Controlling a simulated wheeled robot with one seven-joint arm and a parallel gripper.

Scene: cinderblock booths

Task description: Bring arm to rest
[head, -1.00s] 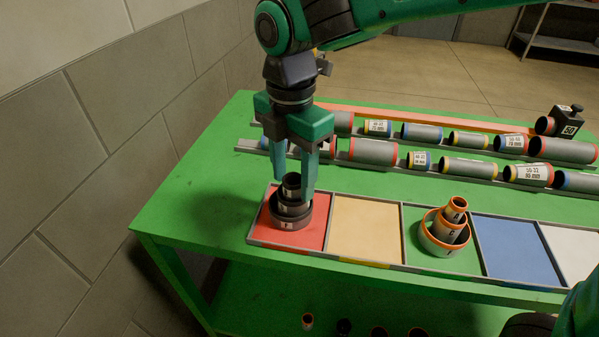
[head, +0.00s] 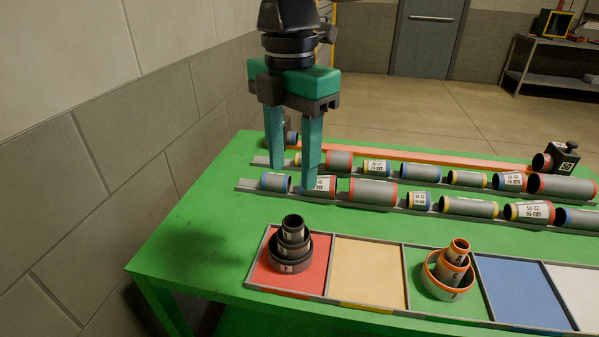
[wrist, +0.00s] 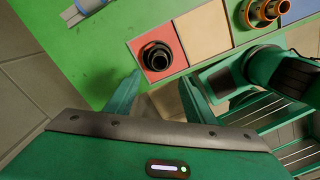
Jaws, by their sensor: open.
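My gripper (head: 291,180) is open and empty. In the head view it hangs fingers-down above the left part of the green table, in front of the left end of the tube rows in the picture. In the wrist view its two fingers (wrist: 160,95) are spread apart with nothing between them. A nested stack of dark rings (head: 291,246) stands upright on the red square of the tray, below the gripper and clear of its fingers. The stack also shows in the wrist view (wrist: 157,56).
An orange-rimmed nested stack (head: 449,272) stands on the tray's green square. The yellow (head: 368,270) and blue (head: 522,290) squares are empty. Several grey tubes (head: 373,191) lie in rails behind. A black block marked 50 (head: 565,160) is at back right. A block wall (head: 100,150) borders the left.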

